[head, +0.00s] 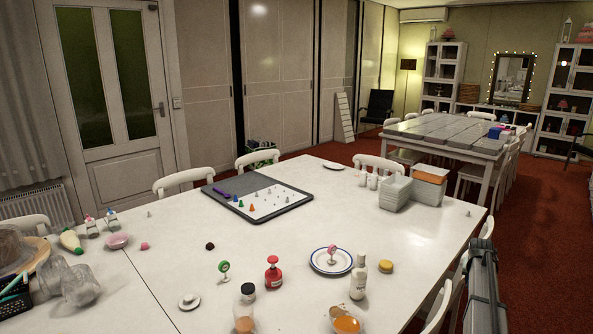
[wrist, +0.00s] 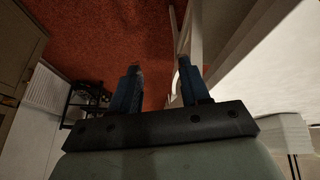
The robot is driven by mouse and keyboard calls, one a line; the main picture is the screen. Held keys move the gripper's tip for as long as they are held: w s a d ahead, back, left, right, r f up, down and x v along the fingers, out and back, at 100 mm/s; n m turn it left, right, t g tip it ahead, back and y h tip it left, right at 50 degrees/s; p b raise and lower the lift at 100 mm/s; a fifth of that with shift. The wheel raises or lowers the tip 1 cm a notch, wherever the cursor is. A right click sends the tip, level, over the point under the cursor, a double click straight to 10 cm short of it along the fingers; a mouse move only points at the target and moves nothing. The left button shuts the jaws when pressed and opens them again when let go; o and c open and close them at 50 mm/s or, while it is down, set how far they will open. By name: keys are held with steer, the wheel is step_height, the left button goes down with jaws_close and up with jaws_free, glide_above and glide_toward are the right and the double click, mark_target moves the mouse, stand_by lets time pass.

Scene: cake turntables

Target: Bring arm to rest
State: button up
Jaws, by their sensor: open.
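My gripper (wrist: 159,68) shows in the wrist view with its two dark blue fingers spread apart. Nothing is between them. Beyond the fingers is the red carpet (wrist: 95,35), with the pale table (wrist: 285,80) to the right. In the head view, part of my arm (head: 483,290) shows at the lower right, beside the right edge of the white table (head: 420,235). The fingers cannot be made out in the head view.
The table bears a grey tray (head: 292,207) with small pieces, a blue-rimmed plate (head: 315,262), a red bottle (head: 273,273), a white bottle (head: 358,278) and stacked boxes (head: 396,194). White chairs (head: 378,162) stand around it. Open carpet (head: 545,230) lies to the right.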

steer(key=s+d+f+m, duration=0.3)
steer(key=s+d+f, duration=0.35)
steer(key=s, duration=0.25)
steer(key=s+a+f+g+y, duration=0.1)
steer(key=s+a+f, duration=0.6)
steer(key=a+f, duration=0.3)
steer(key=s+a+f+g+y, duration=0.1)
steer(key=s+a+f, duration=0.7)
steer(key=f, duration=0.5)
steer(key=s+a+f+n+g+y, duration=0.15)
steer(key=s+a+f, duration=0.25)
steer(key=s+a, duration=0.55)
steer(key=s+a+f+n+g+y, duration=0.1)
steer(key=s+a+f+n+g, duration=0.25)
steer(key=a, duration=1.05)
steer(key=s+a+n+g, duration=0.1)
steer(key=s+a+n, duration=0.1)
steer(key=s+a, duration=0.4)
steer(key=s+a+n+g, duration=0.2)
steer(key=s+a, duration=0.4)
steer(key=s, duration=0.8)
steer(key=shift+s+f, duration=0.25)
steer(key=shift+s, duration=0.15)
